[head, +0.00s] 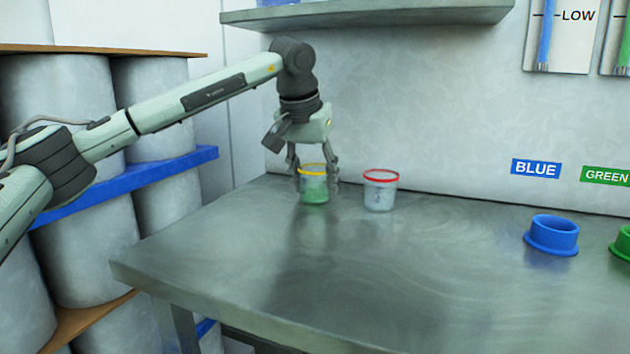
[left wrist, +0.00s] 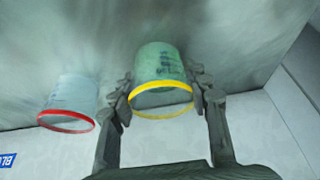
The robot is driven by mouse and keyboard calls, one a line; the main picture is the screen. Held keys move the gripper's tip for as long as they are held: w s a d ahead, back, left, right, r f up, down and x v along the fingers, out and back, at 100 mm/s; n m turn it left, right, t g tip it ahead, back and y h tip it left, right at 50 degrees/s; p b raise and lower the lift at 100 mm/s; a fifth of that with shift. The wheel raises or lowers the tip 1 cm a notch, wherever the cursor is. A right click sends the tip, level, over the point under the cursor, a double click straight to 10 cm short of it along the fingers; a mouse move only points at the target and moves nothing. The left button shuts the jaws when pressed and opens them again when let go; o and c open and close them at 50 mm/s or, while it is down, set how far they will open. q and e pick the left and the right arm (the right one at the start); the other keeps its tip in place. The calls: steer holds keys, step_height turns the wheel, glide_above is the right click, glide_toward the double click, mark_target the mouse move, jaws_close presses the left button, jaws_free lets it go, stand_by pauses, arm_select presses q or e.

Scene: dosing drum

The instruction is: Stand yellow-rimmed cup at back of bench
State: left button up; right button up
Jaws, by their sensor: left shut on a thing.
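The yellow-rimmed cup (head: 314,188) is greenish and upright at the back left of the metal bench (head: 330,270). My left gripper (head: 316,184) comes down from above and is shut on this cup, with one finger on each side. The cup's base appears at or very near the bench top; I cannot tell whether it touches. In the left wrist view the yellow-rimmed cup (left wrist: 160,75) sits between the fingertips of the left gripper (left wrist: 162,98). My right gripper is not in view.
A red-rimmed cup (head: 380,191) stands just right of the held cup, with a small gap. A blue ring holder (head: 552,236) and a green one (head: 622,243) are at the right. A shelf (head: 370,14) hangs above the back. The bench's front middle is clear.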

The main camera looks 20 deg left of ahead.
arm_select(q)
steer(key=shift+f, duration=0.15)
steer(key=o, duration=1.2)
steer(key=shift+c, duration=0.2)
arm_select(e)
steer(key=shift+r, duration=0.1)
arm_select(q)
steer(key=shift+r, duration=0.35)
steer(key=p+v, duration=0.1)
steer(key=v, duration=1)
steer(key=shift+s+r, duration=0.15)
steer(key=shift+r, duration=0.2)
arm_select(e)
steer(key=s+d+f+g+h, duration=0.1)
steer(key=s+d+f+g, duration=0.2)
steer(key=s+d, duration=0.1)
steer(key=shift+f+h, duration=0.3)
